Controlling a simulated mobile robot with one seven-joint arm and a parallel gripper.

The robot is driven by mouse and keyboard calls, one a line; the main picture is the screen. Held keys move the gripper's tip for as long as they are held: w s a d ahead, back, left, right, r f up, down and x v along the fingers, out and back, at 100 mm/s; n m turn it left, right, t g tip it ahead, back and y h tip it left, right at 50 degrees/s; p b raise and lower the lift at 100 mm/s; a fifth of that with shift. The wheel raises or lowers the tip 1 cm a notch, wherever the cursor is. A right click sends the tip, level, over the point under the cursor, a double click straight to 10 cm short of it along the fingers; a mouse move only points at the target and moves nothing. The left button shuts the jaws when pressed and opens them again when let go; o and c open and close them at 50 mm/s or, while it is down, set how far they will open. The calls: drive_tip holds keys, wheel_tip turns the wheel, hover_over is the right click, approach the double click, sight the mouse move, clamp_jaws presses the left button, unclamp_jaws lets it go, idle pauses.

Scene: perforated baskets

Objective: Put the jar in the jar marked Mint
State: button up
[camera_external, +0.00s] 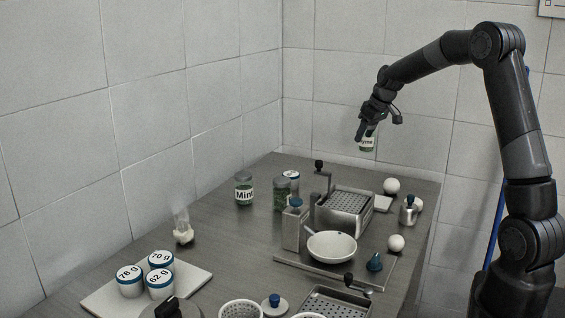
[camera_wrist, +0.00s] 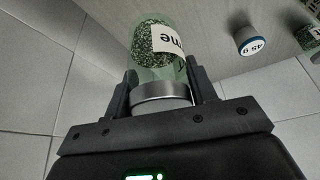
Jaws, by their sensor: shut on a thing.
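My gripper (camera_external: 366,133) is raised above the far right end of the table and shut on a glass jar (camera_external: 367,145) of green herbs. In the wrist view the jar (camera_wrist: 150,50) has a metal lid between the two fingers (camera_wrist: 160,84), and its white label shows letters ending in "me". The jar marked Mint (camera_external: 244,190) stands upright on the table at the left, well away from my gripper. It has a white label and green contents. Whether its top is open cannot be told.
A green jar (camera_external: 281,194) and a white jar with a blue lid (camera_external: 291,177) stand right of the Mint jar. Labelled weights (camera_external: 130,280) sit front left.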

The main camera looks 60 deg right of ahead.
drive_tip(key=w+a+r, duration=0.5)
drive_tip(key=w+a, duration=0.6)
drive_tip(key=w+a+r, duration=0.4)
drive_tip(key=w+a, duration=0.6)
drive_tip(key=a, duration=0.1)
hover_over(241, 173)
wheel_tip(241, 173, down, 7)
drive_tip(key=shift+s+a+f+n, duration=0.1)
drive_tip(key=shift+f+n, duration=0.3)
drive_tip(key=shift+f, duration=1.5)
drive_tip(key=shift+f, duration=0.15)
drive_tip(key=o, duration=1.2)
drive_tip(key=shift+c, duration=0.2)
